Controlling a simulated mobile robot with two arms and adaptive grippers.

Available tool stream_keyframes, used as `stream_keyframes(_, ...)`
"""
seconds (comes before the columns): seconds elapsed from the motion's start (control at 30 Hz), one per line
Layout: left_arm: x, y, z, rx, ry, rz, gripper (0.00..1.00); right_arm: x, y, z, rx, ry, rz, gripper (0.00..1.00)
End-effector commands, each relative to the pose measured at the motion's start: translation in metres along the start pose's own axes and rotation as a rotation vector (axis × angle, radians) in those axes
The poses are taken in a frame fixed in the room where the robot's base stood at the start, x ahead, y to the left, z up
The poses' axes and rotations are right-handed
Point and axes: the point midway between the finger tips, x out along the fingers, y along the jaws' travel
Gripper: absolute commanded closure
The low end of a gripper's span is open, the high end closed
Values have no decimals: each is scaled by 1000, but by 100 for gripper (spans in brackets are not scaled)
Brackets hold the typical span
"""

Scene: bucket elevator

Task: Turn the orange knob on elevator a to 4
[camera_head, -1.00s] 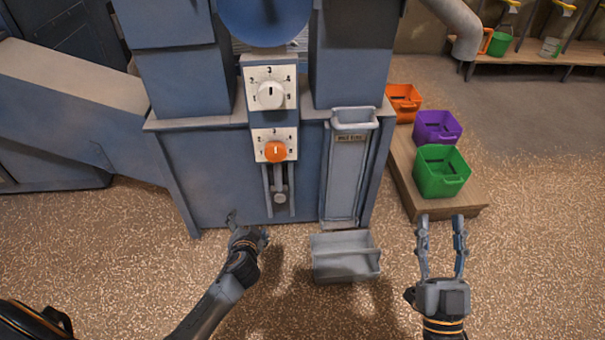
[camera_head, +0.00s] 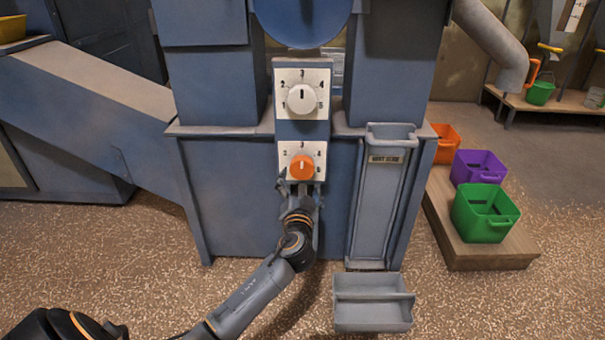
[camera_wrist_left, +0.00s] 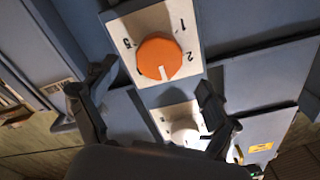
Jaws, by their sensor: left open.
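The orange knob (camera_head: 302,167) sits on a white dial plate on the front of the blue elevator (camera_head: 230,190). Its white mark points about straight up, near the 3; it also shows in the left wrist view (camera_wrist_left: 158,57). My left gripper (camera_head: 300,184) is open just below and in front of the knob in the head view. In the left wrist view its fingers (camera_wrist_left: 157,78) stand apart on either side of the knob, and nothing is held. I cannot tell whether they touch it. My right gripper is out of view.
A white knob (camera_head: 301,99) on a similar plate is right above. A grey chute (camera_head: 380,205) and a grey bin (camera_head: 373,302) are to the right.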

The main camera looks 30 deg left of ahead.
Motion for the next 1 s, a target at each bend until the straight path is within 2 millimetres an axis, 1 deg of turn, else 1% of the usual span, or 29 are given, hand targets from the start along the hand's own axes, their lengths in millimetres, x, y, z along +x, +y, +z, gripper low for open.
stream_keyframes(0.03,13,1,1,2,3,-3,13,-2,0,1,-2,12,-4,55)
stream_keyframes(0.1,28,0,2,2,1,-4,13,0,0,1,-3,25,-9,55)
stream_keyframes(0.2,46,1,2,1,1,-2,13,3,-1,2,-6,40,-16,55)
stream_keyframes(0.33,64,2,2,0,1,0,13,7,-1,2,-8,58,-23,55)
stream_keyframes(0.5,75,1,1,0,-1,0,13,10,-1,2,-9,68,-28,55)
stream_keyframes(0.8,77,1,1,0,-1,1,13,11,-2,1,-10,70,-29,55)
stream_keyframes(0.87,76,1,1,0,-1,1,25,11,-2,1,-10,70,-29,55)
stream_keyframes(0.9,76,1,1,0,-1,1,33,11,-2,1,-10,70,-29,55)
stream_keyframes(0.97,76,1,1,0,-1,1,45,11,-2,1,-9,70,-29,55)
stream_keyframes(1.0,76,1,1,0,-1,1,53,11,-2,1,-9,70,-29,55)
